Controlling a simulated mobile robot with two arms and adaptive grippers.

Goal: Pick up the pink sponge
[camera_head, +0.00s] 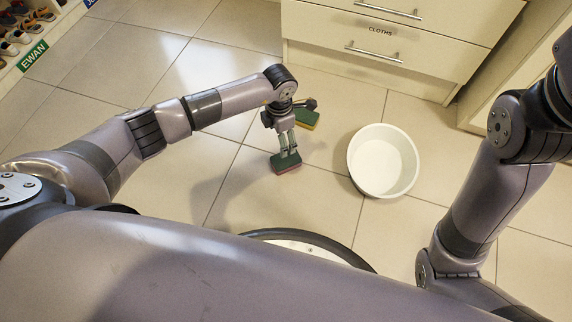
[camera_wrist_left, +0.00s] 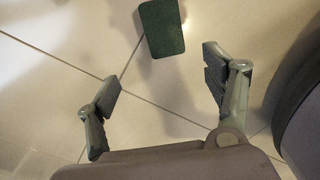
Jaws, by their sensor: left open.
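The pink sponge (camera_head: 286,163) lies on the tiled floor with its green scouring side up and a pinkish-red edge showing. My left gripper (camera_head: 288,149) points down just over it in the head view. In the left wrist view my left gripper (camera_wrist_left: 161,84) is open, with nothing between its fingers. A dark green sponge top (camera_wrist_left: 162,28) shows there ahead of the fingertips, apart from them; its side colour is hidden. My right gripper is out of view; only parts of the right arm show.
A second sponge, green on top with a yellow side (camera_head: 306,119), lies just behind my left gripper. A white basin (camera_head: 383,161) stands to the right. Cream drawers labelled CLOTHS (camera_head: 380,35) are at the back. Shoe cubbies (camera_head: 20,28) are at far left. Floor to the left is clear.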

